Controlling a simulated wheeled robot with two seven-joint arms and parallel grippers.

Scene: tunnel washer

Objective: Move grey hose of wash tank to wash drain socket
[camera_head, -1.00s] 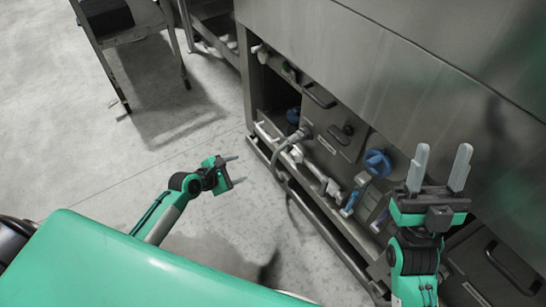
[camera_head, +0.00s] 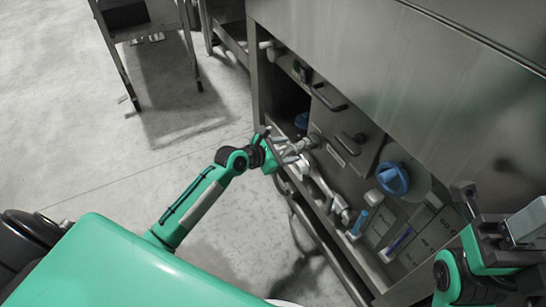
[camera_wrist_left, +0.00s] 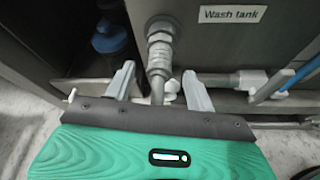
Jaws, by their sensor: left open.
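The grey hose's metal connector (camera_wrist_left: 160,48) is plugged into the panel left of the "Wash tank" label (camera_wrist_left: 232,14) in the left wrist view. The hose (camera_wrist_left: 157,92) runs down from it between my left fingers. In the head view the connector (camera_head: 308,143) shows at the panel's left part. My left gripper (camera_head: 282,147) is open, its fingers on either side of the hose just below the connector, not closed on it. My right gripper (camera_head: 497,208) is at the right edge, partly cut off, its fingers apart. I cannot identify the wash drain socket for certain.
A blue round handle (camera_head: 393,178) and white pipe fittings (camera_head: 330,195) line the washer's lower front. A blue part (camera_wrist_left: 108,38) sits in the recess left of the connector. A metal table (camera_head: 150,25) stands at upper left. The floor (camera_head: 100,170) between is clear.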

